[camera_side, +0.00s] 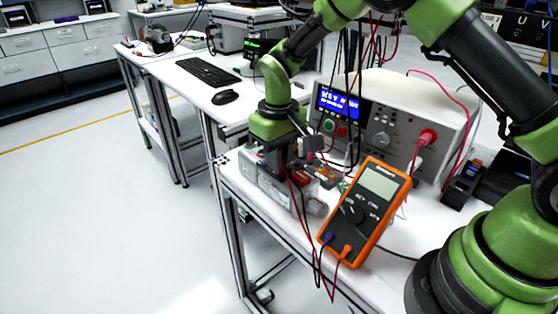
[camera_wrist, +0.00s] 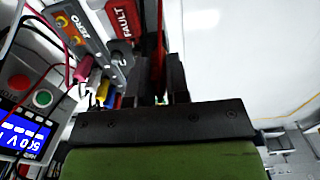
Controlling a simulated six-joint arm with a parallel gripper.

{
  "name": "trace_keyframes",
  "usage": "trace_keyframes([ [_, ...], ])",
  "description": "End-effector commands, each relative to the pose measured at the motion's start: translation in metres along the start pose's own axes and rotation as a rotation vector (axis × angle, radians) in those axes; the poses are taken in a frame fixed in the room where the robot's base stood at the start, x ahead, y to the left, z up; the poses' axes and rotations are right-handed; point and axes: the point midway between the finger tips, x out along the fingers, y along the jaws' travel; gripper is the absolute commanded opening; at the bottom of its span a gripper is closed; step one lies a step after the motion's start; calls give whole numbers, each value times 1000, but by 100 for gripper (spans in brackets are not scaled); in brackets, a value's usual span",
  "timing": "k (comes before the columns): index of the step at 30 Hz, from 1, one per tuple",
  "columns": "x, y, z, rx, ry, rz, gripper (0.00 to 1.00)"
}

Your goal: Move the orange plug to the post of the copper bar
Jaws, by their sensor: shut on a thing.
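In the wrist view, my gripper (camera_wrist: 157,66) is closed around a narrow orange-red piece (camera_wrist: 158,60), which I take to be the orange plug. Its shape is mostly hidden by the fingers. In the side view, my gripper (camera_side: 288,166) points down over the near-left part of the bench, just above the box-shaped unit there, with red and dark leads hanging below it. The plug cannot be made out in that view. I cannot clearly identify the copper bar or its post in either view.
An orange multimeter (camera_side: 366,208) leans at the bench front with leads plugged in. A grey instrument (camera_side: 395,120) with a blue display stands behind. The wrist view shows a grey panel (camera_wrist: 92,42) beside pink, yellow and blue plugs (camera_wrist: 103,92). Loose cables hang around my arm.

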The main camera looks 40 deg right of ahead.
Motion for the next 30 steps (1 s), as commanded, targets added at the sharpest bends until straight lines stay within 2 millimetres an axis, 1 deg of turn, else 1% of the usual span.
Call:
trace_keyframes([
  [13, -3, 0, 0, 0, 1, 0, 0],
  [30, -33, 0, -1, -1, 2, 0, 0],
])
